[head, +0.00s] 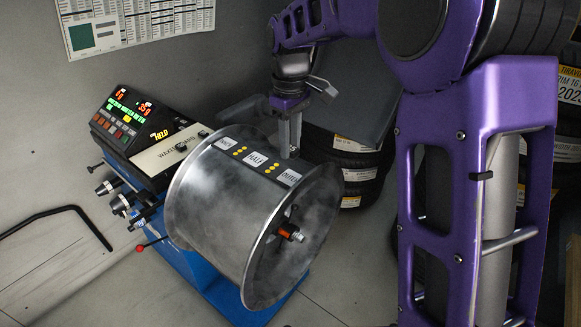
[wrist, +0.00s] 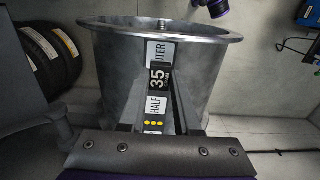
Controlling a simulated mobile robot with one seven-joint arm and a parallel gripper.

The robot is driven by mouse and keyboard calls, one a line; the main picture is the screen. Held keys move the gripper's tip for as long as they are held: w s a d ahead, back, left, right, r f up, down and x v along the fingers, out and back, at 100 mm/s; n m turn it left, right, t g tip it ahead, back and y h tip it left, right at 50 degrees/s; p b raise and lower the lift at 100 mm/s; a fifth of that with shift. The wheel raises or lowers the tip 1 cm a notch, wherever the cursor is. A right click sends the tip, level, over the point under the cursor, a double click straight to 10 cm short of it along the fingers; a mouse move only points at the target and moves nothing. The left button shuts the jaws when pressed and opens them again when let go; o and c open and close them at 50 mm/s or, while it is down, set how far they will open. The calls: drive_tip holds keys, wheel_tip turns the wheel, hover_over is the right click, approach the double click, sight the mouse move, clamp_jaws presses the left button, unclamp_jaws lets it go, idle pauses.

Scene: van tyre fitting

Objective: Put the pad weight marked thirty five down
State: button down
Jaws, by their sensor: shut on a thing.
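The dark pad weight (wrist: 158,78) marked 35 shows in the wrist view between the fingertips of my gripper (wrist: 160,72), which is shut on it. In that view it lies over the label strip, between the HALF and OUTER labels. In the head view my gripper (head: 290,150) points down by the far side of the steel wheel drum (head: 235,220), near the strip's OUTER end; the weight cannot be made out there. The strip (head: 257,161) carries INNER, HALF and OUTER labels with yellow dots between. I cannot tell whether the weight touches the drum.
The drum sits on a blue balancer (head: 190,262) with a lit display panel (head: 125,117) reading 0g, 35g and HELD. Stacked tyres (head: 350,165) stand behind the drum. A black bent bar (head: 55,213) is at the left; open floor lies in front.

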sight(290, 178)
drive_tip(key=shift+f, duration=3.15)
drive_tip(key=shift+f+b, duration=0.15)
drive_tip(key=shift+b, duration=0.2)
drive_tip(key=c, duration=0.6)
unclamp_jaws()
wheel_tip(290, 178, up, 12)
drive_tip(key=shift+r+p, duration=0.15)
drive_tip(key=shift+p, duration=0.6)
